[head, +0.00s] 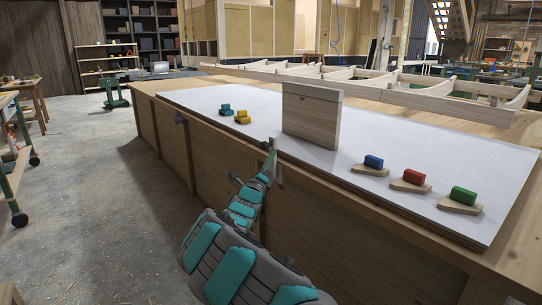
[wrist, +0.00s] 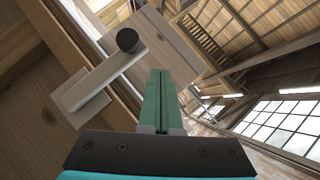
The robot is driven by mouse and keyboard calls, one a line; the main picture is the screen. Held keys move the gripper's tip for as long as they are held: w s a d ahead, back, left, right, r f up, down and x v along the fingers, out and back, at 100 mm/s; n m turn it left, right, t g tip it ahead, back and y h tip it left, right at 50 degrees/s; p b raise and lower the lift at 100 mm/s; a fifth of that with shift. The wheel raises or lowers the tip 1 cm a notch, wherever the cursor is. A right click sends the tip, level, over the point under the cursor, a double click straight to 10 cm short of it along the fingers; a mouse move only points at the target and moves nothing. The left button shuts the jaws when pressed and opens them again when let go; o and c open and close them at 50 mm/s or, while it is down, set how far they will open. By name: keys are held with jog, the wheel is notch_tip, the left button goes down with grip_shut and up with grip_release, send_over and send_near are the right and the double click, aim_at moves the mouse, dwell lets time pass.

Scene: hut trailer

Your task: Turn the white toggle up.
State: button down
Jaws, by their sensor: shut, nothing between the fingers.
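The white toggle shows in the wrist view as a pale plate (wrist: 88,108) on the wooden bench side, with a slanting pale bar that has a dark round knob (wrist: 128,40) at its end. In the head view a small pale piece (head: 279,174) on the bench's front, just right of my gripper, seems to be part of it; most is hidden. My gripper (head: 271,147) is at the bench's front edge. Its green fingers (wrist: 160,73) are shut and empty, to the right of the bar and knob in the wrist view. I cannot tell whether they touch it.
A wooden panel (head: 312,118) stands on the white bench top (head: 200,97) behind my gripper. Teal (head: 225,109) and yellow (head: 242,117) blocks lie left. Blue (head: 373,162), red (head: 414,177) and green (head: 463,195) blocks on wooden bases lie right.

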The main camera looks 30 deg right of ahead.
jog(key=s+a+f, duration=0.1)
jog(key=s+a, duration=0.5)
jog(key=a, duration=0.1)
jog(key=shift+s+a+b, duration=0.2)
jog(key=shift+s+b, duration=0.1)
jog(key=shift+b, duration=0.15)
